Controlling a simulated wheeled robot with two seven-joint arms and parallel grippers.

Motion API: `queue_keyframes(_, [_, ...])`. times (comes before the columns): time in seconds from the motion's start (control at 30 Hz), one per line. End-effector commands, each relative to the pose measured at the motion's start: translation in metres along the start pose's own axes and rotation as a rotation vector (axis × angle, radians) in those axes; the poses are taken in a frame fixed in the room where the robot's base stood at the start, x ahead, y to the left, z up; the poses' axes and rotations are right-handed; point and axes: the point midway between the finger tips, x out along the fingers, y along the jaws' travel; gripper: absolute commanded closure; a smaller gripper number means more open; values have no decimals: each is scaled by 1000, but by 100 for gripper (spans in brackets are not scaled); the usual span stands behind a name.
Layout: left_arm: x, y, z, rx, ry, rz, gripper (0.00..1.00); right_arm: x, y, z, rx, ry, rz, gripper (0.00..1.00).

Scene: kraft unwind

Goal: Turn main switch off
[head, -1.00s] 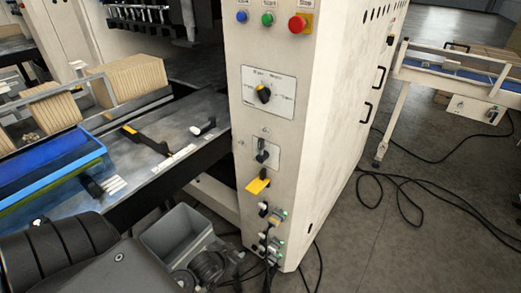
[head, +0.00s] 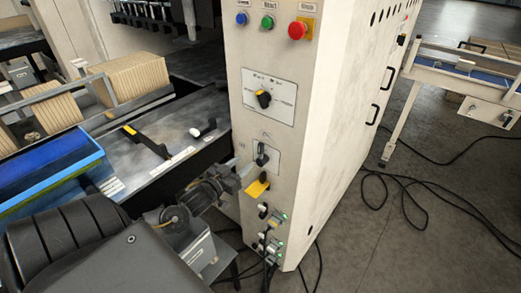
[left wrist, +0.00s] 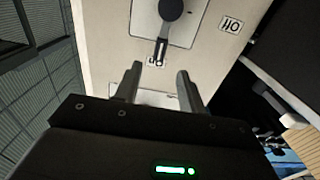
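The lower rotary switch (head: 262,155) sits on a pale plate on the cabinet's front face; I take it as the main switch. In the left wrist view its dark round knob and handle (left wrist: 171,10) show at the top, the handle pointing down toward my fingers. My left gripper (head: 242,174) is just left of and below this switch in the head view. In the left wrist view its two fingers (left wrist: 157,84) are apart with nothing held between them, short of the handle. A yellow tag (head: 257,190) hangs below the switch. My right gripper is not in view.
A red button (head: 298,27), a green button (head: 267,22) and a blue button (head: 242,17) are at the top. Plugs and cables (head: 270,235) are below.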

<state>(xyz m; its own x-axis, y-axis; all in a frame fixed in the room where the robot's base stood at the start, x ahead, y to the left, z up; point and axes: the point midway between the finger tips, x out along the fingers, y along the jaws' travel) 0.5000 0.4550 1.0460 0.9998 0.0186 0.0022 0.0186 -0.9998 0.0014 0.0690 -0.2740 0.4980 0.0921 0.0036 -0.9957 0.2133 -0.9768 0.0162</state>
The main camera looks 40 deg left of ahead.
Motion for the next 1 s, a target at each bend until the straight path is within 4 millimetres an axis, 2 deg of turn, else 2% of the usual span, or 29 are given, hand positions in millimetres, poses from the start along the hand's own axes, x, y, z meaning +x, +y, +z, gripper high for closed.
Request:
queue_keyframes(0.3, [54, -1, 4, 3, 4, -3, 60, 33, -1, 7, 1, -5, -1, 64])
queue_keyframes(0.5, [84, -2, 3, 2, 2, -4, 60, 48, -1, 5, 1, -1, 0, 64])
queue_keyframes(0.7, [99, -1, 2, 3, 0, -4, 60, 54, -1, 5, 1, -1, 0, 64])
queue_keyframes(1.0, [102, -1, 1, 2, -2, -3, 60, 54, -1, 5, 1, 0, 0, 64])
